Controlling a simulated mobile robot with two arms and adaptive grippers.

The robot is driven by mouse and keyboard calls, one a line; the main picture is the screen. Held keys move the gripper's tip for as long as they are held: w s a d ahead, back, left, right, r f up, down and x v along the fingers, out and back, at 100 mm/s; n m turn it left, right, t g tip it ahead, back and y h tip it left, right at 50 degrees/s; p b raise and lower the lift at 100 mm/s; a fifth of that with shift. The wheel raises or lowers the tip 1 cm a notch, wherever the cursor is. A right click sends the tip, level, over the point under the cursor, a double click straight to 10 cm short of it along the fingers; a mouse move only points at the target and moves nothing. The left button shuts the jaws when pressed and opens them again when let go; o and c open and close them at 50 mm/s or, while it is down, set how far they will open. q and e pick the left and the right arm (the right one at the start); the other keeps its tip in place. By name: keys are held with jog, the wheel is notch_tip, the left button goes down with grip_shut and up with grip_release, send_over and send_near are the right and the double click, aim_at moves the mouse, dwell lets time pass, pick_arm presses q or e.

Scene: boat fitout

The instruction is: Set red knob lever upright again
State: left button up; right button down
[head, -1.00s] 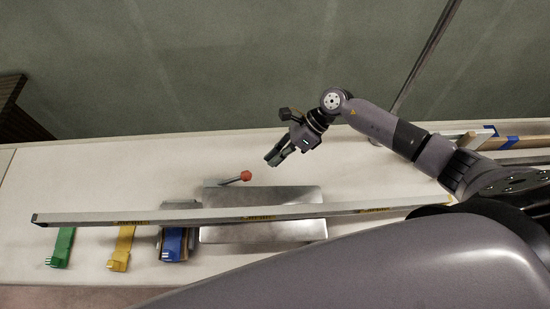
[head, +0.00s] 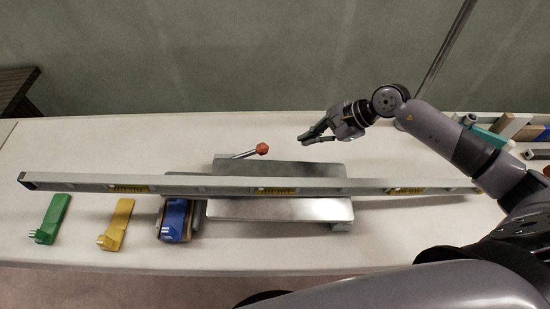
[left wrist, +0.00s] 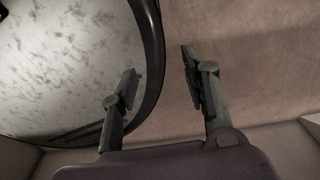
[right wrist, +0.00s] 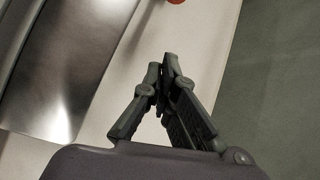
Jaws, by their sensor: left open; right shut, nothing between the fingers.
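The lever has a red knob (head: 262,148) on a thin metal rod (head: 244,155). In the head view the rod leans to the right from the back left of a grey metal box (head: 290,172). My right gripper (head: 302,139) is shut and empty, to the right of the knob and apart from it. In the right wrist view its fingertips (right wrist: 168,62) meet, and a bit of the red knob (right wrist: 176,2) shows at the top edge. My left gripper (left wrist: 158,72) is open and empty in the left wrist view, away from the lever; it is not in the head view.
A long level (head: 220,186) lies across the box. Green (head: 52,218), yellow (head: 116,226) and blue (head: 175,218) clamp-like pieces are at the front left. Several bars (head: 510,125) lie at the right. The bench (head: 90,150) is clear behind the level at left.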

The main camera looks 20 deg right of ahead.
jog(key=p+x, duration=0.2)
jog(key=x, duration=0.8)
jog(key=shift+a+r, duration=0.1)
jog(key=shift+s+a+r+p, duration=0.1)
jog(key=shift+a+r+p, duration=0.2)
jog(key=shift+r+p, duration=0.25)
jog(key=shift+s+a+r+p, duration=0.15)
jog(key=shift+a+r+p, duration=0.25)
jog(key=shift+r, duration=0.15)
jog(key=shift+s+a+r, duration=0.3)
jog(key=shift+r, duration=0.15)
pick_arm(q)
jog(key=r, duration=0.4)
jog(key=shift+w+d+r, duration=0.2)
jog(key=shift+w, duration=0.05)
pick_arm(e)
jog(key=shift+w, duration=0.1)
